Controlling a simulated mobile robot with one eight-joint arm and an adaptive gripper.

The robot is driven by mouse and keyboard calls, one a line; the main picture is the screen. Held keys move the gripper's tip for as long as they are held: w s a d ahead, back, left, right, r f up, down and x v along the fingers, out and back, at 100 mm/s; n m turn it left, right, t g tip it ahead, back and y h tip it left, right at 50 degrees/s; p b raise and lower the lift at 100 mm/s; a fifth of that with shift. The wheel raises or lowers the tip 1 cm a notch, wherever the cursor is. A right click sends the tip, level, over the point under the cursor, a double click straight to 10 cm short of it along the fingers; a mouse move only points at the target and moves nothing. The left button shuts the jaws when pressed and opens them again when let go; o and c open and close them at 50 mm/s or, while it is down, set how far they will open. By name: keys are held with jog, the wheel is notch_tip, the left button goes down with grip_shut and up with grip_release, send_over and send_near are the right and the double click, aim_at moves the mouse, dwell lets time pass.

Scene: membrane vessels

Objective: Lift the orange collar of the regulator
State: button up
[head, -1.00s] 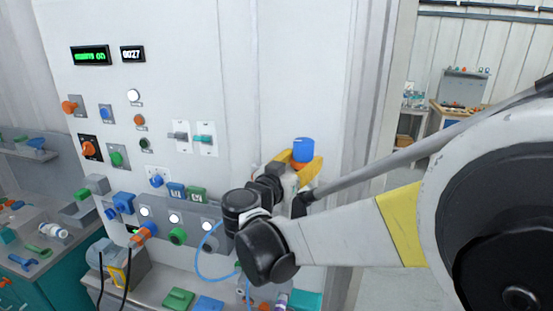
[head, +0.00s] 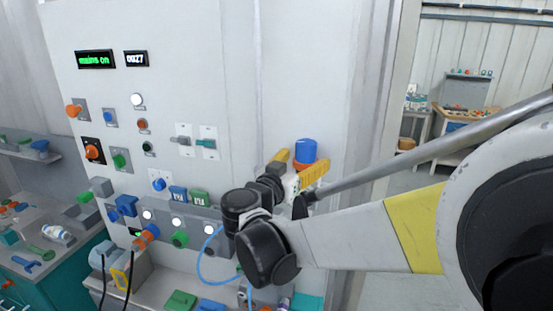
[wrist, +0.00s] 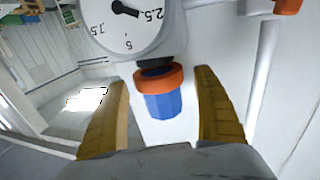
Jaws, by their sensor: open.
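The regulator has a white round gauge (wrist: 132,22), an orange collar (wrist: 160,80) and a blue knob (wrist: 163,106). In the wrist view the collar is a ring between the gauge body and the knob. In the head view the blue knob (head: 306,150) is on top and the orange collar (head: 309,165) shows just under it, partly hidden by a finger. My gripper (head: 305,158) is open, its yellow fingers on either side of the regulator. In the wrist view my gripper (wrist: 161,77) has a finger on each side of the collar, with visible gaps and nothing held.
A panel left of my arm carries buttons, switches and a display (head: 95,59) reading "mains on". A blue hose (head: 199,262) loops below my wrist. A shelf with green and blue blocks (head: 181,300) lies underneath. A workbench (head: 462,112) stands far right.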

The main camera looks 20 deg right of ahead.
jog(key=v, duration=1.1)
jog(key=shift+s+a, duration=0.2)
jog(key=shift+a, duration=0.05)
jog(key=s+d+f+n+g+y+b, duration=0.1)
jog(key=s+d+f+n+y+b, duration=0.2)
jog(key=f, duration=0.5)
jog(key=s+d+f+n+g+y+b, duration=0.1)
jog(key=s+f+g+y+b, duration=0.15)
jog(key=f+b, duration=0.4)
jog(key=s+d+f+n+g+y+b, duration=0.1)
jog(key=s+d+f+n+y+b, duration=0.15)
jog(key=f, duration=0.65)
jog(key=s+a+f+n+y+b, duration=0.3)
jog(key=s+a+f+y+b, duration=0.3)
jog(key=f, duration=0.5)
jog(key=shift+s+a+n+b, duration=0.35)
jog(key=shift+s+a+b, duration=0.15)
jog(key=shift+s+a, duration=0.45)
jog(key=shift+d, duration=0.1)
